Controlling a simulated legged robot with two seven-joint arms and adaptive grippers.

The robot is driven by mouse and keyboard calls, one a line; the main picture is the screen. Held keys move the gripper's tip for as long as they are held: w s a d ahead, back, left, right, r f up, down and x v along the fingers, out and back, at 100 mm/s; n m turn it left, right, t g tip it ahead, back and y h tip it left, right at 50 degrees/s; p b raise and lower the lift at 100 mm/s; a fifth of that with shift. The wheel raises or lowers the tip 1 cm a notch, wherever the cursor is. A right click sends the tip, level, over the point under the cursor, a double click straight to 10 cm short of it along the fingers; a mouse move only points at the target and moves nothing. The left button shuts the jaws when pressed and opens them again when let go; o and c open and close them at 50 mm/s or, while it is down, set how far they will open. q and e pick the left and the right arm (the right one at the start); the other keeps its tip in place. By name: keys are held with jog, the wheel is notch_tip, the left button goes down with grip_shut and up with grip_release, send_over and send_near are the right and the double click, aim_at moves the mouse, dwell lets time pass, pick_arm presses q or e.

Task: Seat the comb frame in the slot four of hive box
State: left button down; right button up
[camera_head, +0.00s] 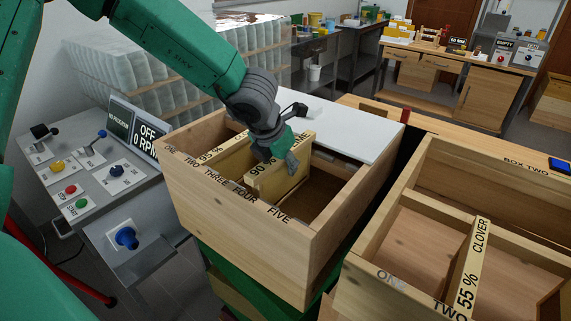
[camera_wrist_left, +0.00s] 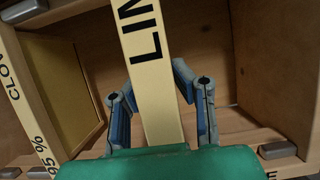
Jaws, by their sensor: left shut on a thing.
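The comb frame (camera_head: 285,187) is pale wood, its top bar marked "90 %". It hangs upright inside the left hive box (camera_head: 228,222), its near end by the word FOUR on the rim. I cannot tell if it rests fully down. My left gripper (camera_head: 287,158) is shut on its top bar. In the left wrist view the bar (camera_wrist_left: 152,95), lettered "LIN", runs between the fingers (camera_wrist_left: 155,88). A second frame (camera_head: 225,158), marked "95 %" and clover, stands to its left in the same box. My right gripper is out of view.
A white lid (camera_head: 330,126) covers the far part of the box. Box two (camera_head: 410,232), with a "55 % CLOVER" frame (camera_head: 468,270), stands close on the right. A control panel (camera_head: 90,170) is on the left. The box is empty right of the held frame.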

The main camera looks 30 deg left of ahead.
aim_at(284, 177)
pick_arm(q)
jog(key=shift+f+b, duration=1.7)
jog(key=shift+f, duration=0.45)
jog(key=c, duration=1.3)
grip_release()
jog(key=shift+r, duration=0.1)
jog(key=shift+s, duration=0.1)
jog(key=shift+r, duration=0.3)
jog(key=v, duration=1)
jog(key=shift+r, duration=0.25)
jog(key=shift+s+r, duration=0.25)
jog(key=shift+r, duration=0.05)
